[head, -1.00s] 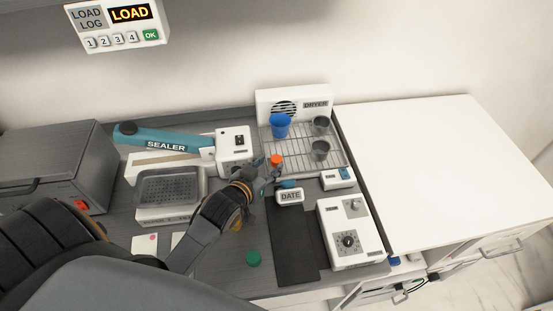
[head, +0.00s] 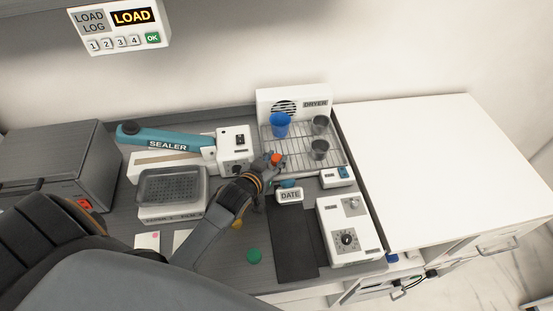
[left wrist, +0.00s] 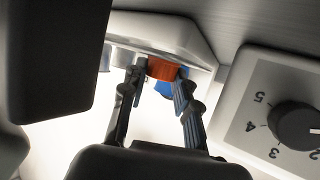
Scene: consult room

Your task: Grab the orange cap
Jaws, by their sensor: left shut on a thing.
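The orange cap (head: 276,158) is at the front edge of the dryer's wire rack in the head view. It also shows in the left wrist view (left wrist: 161,68), between the two dark fingertips. My left gripper (head: 271,161) reaches in from the lower left and is shut on the cap. Its fingers also show in the left wrist view (left wrist: 159,82), one on each side of the cap. The gripper hides part of the cap in the head view. My right gripper is not in view.
The dryer rack (head: 292,148) holds a blue cup (head: 279,125) and two grey cups. A teal-handled sealer (head: 165,138) stands to the left. A DATE stamp (head: 290,195) and a white dial box (head: 347,230) are nearby. A green cap (head: 253,255) lies in front. The white counter (head: 430,160) is clear.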

